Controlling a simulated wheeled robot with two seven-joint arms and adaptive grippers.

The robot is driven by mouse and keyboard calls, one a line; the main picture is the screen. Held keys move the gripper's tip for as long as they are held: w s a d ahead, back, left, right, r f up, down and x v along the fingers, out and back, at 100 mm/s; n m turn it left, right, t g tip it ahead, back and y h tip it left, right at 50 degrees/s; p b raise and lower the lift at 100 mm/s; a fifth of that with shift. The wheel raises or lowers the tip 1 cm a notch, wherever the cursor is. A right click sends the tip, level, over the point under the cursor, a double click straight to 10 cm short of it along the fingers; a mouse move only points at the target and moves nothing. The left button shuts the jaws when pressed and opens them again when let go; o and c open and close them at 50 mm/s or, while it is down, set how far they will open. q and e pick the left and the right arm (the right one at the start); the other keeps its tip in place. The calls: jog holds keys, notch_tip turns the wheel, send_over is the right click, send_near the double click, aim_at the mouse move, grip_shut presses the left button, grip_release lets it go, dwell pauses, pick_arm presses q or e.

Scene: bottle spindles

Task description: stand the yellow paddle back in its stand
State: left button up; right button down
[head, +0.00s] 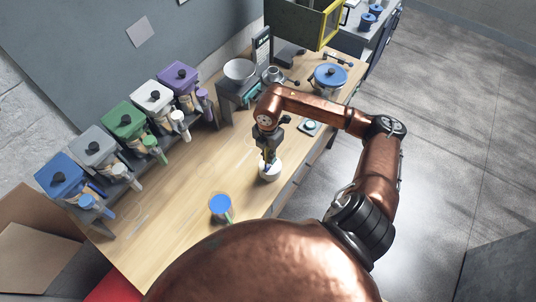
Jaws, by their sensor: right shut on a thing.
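My right gripper (268,156) points down over the middle of the wooden table, near its right edge. It is shut on a thin thing with a little yellow showing, which I take to be the yellow paddle; the fingers hide most of it. A round white stand (270,173) is on the table directly below the fingertips. I cannot tell whether the paddle touches the stand or is in it. My left gripper is not in view.
Several dispensers with coloured lids, such as the green one (125,121), line the table's back left. A blue-topped cup (220,203) stands nearer me. A blue-lidded pot (330,77), a bowl (239,71) and a scale are farther off. The table's middle left is clear.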

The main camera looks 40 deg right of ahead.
jog(key=shift+f+b, duration=1.25)
jog(key=shift+f, duration=0.75)
jog(key=c, duration=2)
grip_release()
jog(key=shift+r, duration=0.2)
notch_tip(320, 180, up, 12)
jog(key=shift+f, duration=0.2)
